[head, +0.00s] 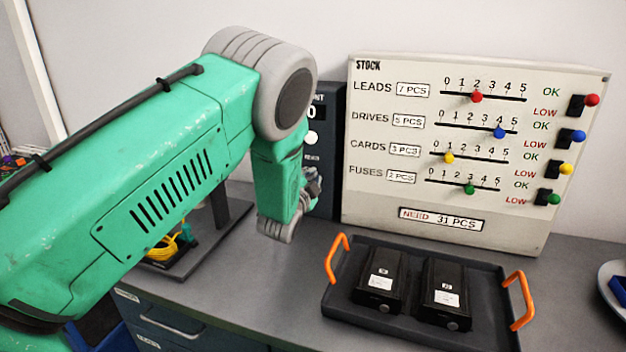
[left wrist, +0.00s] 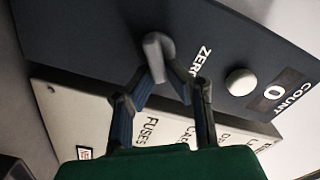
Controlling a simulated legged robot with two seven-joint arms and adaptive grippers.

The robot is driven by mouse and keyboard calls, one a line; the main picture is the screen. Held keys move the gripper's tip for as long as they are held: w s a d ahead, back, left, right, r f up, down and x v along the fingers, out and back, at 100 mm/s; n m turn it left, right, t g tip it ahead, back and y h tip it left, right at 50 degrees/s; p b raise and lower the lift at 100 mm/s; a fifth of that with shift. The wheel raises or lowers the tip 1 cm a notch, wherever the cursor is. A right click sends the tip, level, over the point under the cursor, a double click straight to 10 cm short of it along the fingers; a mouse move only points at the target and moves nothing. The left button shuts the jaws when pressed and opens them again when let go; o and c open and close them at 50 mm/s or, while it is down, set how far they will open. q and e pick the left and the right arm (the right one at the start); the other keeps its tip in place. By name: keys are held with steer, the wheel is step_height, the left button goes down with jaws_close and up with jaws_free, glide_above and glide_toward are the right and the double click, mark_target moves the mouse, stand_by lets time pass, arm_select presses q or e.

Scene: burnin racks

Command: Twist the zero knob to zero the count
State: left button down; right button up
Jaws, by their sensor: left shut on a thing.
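The dark counter box (head: 326,150) stands at the back, left of the stock board, partly hidden behind my left arm. In the left wrist view the box (left wrist: 95,40) carries the word ZERO beside a light grey zero knob (left wrist: 157,47). A white round button (left wrist: 241,82) and a COUNT window (left wrist: 279,92) showing 0 are farther right on it. My left gripper (head: 312,185) is at the face of the box. In the left wrist view its fingers (left wrist: 166,82) are closed on the knob. My right gripper is not in view.
The white stock board (head: 400,205) with colored sliders and switches stands close right of the gripper. A black tray (head: 415,335) with orange handles and two black drives lies in front. Yellow cable (head: 165,248) lies left, behind my arm. Some bare counter shows between.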

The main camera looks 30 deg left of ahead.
arm_select(q)
steer(key=shift+d+f, duration=0.1)
steer(key=shift+f, duration=0.1)
steer(key=c, duration=1.6)
jaws_free()
steer(key=shift+r, duration=0.1)
steer(key=v, duration=1.2)
